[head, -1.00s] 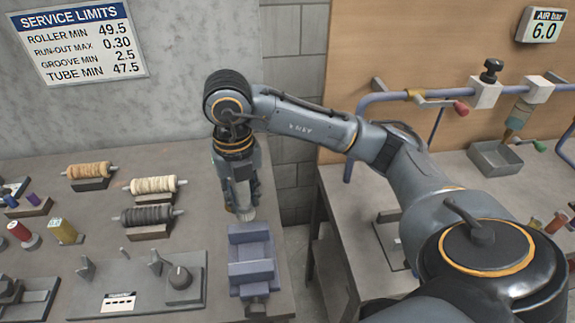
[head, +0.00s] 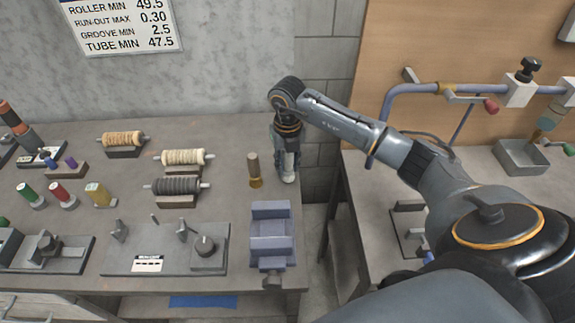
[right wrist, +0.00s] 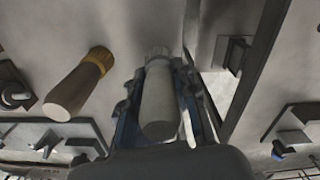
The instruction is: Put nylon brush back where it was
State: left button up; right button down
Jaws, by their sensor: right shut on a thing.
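My right gripper (head: 287,168) points down at the back right corner of the left bench. It is shut on a pale grey brush, which I take to be the nylon brush. In the right wrist view the brush (right wrist: 160,97) lies between the two fingers of the gripper (right wrist: 158,88), its bristle end away from the camera. In the head view the fingers mostly hide it. I cannot tell whether its end touches the bench. A second brush (head: 253,169), with a brown handle and a brass-coloured band, stands upright just left of the gripper. My left gripper is out of view.
A blue-grey vise (head: 271,237) stands in front of the gripper near the bench's right edge. Several rollers on stands (head: 178,187) lie to the left. A gap separates this bench from the right bench (head: 375,180).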

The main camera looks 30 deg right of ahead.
jog(key=shift+f+p, duration=0.3)
jog(key=shift+f, duration=0.5)
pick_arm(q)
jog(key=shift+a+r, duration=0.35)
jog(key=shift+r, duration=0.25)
pick_arm(e)
jog(key=shift+f, duration=0.1)
jog(key=shift+f, duration=0.15)
jog(key=c, duration=1)
grip_release()
jog(key=shift+c, duration=0.2)
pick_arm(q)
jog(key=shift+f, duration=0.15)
